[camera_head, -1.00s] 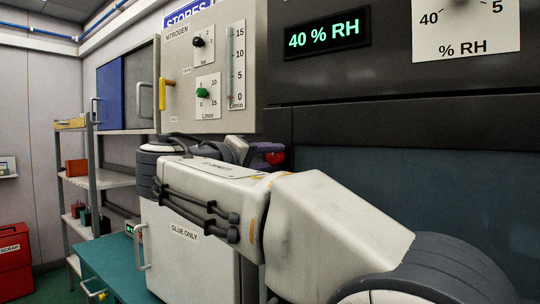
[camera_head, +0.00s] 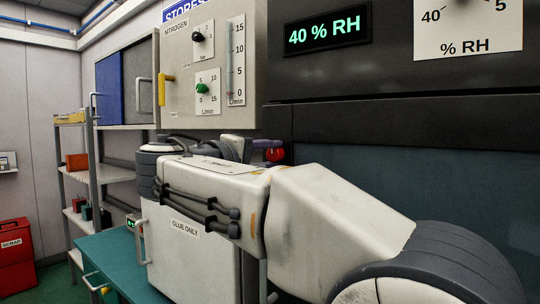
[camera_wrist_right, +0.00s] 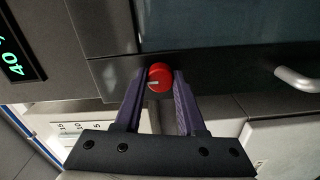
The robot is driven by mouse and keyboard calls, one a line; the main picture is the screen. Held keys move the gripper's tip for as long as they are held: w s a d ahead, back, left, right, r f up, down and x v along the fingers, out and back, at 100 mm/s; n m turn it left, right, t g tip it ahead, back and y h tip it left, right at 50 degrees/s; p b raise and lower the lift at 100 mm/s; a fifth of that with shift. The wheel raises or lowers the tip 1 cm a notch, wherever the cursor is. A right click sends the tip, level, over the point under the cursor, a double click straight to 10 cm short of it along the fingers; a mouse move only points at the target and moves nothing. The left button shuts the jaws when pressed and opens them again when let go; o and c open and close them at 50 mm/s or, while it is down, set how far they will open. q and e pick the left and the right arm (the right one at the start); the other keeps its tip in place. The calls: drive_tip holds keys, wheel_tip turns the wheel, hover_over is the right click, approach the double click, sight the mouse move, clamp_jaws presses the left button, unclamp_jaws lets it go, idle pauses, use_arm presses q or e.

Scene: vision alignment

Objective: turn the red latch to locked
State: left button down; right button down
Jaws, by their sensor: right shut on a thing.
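The red latch (camera_head: 274,154) is a small round red knob on the dark front of the cabinet, partly hidden by my wrist and fingers in the head view. In the right wrist view the red latch (camera_wrist_right: 160,77) has a short white mark on its face, pointing to the picture's left. My right gripper (camera_wrist_right: 160,74) has a purple finger on each side of the knob and is shut on it. In the head view the right gripper (camera_head: 266,145) is mostly behind my own wrist. My left gripper is not in view.
A nitrogen panel (camera_head: 204,65) with a yellow handle, black knob and green knob is left of the dark cabinet (camera_head: 400,125). A "GLUE ONLY" cabinet (camera_head: 185,258) stands below. A metal handle (camera_wrist_right: 298,79) sits right of the latch in the wrist view.

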drive_tip(key=shift+a, duration=0.1)
drive_tip(key=c, duration=0.5)
unclamp_jaws()
drive_tip(key=shift+s+a, duration=0.2)
drive_tip(key=shift+s, duration=0.1)
drive_tip(key=b+v, duration=0.2)
drive_tip(key=v, duration=0.7)
drive_tip(key=shift+s+a, duration=0.2)
drive_tip(key=shift+s, duration=0.1)
drive_tip(key=shift+f, duration=0.1)
